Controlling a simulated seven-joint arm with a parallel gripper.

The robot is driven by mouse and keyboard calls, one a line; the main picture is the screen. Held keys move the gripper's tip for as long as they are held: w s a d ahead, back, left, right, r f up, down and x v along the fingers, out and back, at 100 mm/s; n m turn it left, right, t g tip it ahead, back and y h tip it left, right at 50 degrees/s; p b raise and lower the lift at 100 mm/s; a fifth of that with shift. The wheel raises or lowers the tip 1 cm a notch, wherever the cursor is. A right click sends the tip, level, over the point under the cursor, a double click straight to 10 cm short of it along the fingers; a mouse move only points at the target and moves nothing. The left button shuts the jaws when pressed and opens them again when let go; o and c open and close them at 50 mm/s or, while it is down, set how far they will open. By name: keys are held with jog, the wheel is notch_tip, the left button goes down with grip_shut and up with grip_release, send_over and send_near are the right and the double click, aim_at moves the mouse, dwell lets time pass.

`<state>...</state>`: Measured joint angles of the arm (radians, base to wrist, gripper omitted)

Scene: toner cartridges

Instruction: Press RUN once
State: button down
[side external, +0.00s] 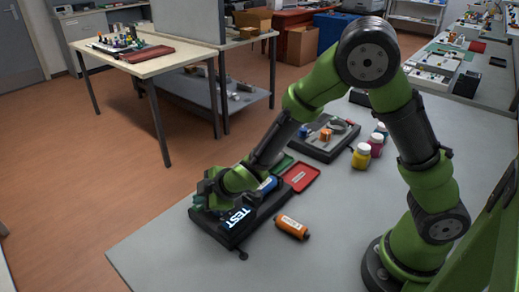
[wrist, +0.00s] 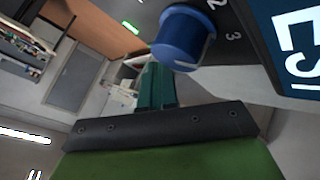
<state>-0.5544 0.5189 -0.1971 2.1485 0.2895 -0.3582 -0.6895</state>
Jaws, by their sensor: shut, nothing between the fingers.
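The black device (side external: 252,224) with a lit TEST display (side external: 237,217) stands on the grey table, under my gripper (side external: 203,201). In the wrist view, part of the display lettering (wrist: 299,42) shows at the upper right. A blue knob (wrist: 187,38) with the numbers 2 and 3 beside it shows at the top. My gripper's green fingers (wrist: 156,88) are shut and empty, and look close to the knob; I cannot tell whether they touch anything. A RUN button cannot be made out; my gripper and wrist hide part of the device in the side view.
An orange cartridge (side external: 292,227) lies right of the device. A red tray (side external: 300,177) and a green tray (side external: 279,164) lie behind it. The table's front is clear.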

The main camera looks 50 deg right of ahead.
jog(key=shift+r, duration=0.8)
jog(key=shift+r, duration=2.55)
